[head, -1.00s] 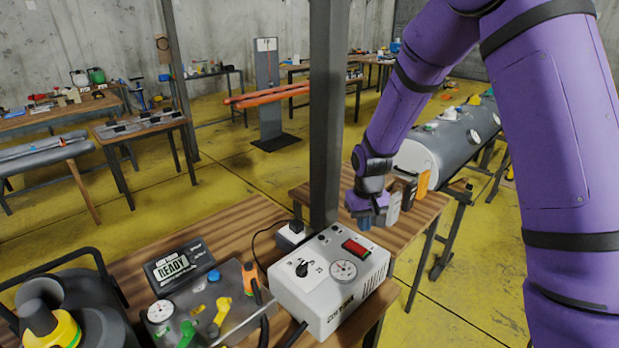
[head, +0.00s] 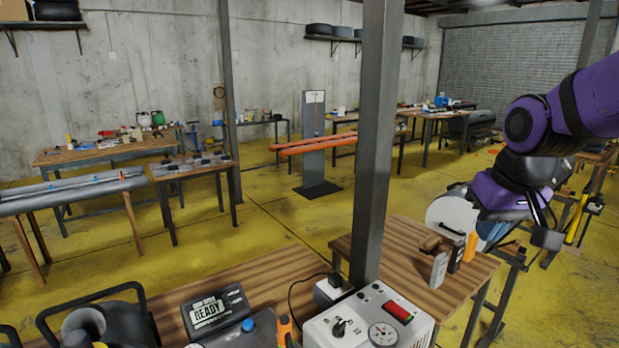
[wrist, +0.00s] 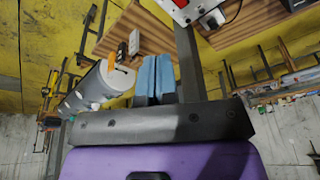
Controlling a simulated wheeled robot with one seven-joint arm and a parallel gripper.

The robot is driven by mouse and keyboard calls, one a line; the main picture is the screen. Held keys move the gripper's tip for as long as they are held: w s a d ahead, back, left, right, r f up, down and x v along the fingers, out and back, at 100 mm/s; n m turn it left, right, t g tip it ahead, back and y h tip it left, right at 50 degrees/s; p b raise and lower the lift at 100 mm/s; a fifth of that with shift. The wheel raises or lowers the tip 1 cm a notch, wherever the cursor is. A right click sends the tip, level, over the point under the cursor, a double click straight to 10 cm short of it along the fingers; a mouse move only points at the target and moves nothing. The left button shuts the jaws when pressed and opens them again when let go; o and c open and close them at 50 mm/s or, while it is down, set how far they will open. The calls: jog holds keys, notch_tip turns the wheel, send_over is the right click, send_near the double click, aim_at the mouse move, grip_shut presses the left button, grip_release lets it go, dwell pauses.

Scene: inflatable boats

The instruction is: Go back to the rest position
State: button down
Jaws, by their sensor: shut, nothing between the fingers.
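My gripper shows in the wrist view (wrist: 155,78), its two blue fingers side by side and closed with nothing held between them. In the head view my purple arm comes in from the right edge, and my gripper (head: 494,233) hangs above and behind the far end of the small wooden table (head: 395,256). The blue fingers are partly hidden there by the dark wrist parts. The gripper appears clear of the table's objects.
A grey post (head: 376,150) stands left of the arm. A white pump unit (head: 365,325) and READY display (head: 213,310) sit on the near bench. A grey cylinder (head: 447,212) lies behind.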

jog(key=s+d+r+t, duration=0.1)
jog(key=s+r, duration=0.1)
jog(key=s, duration=0.5)
jog(key=s+d+r, duration=0.1)
jog(key=s+r, duration=0.1)
jog(key=s, duration=0.4)
jog(key=shift+s+r+t, duration=0.35)
jog(key=shift+r+t, duration=0.05)
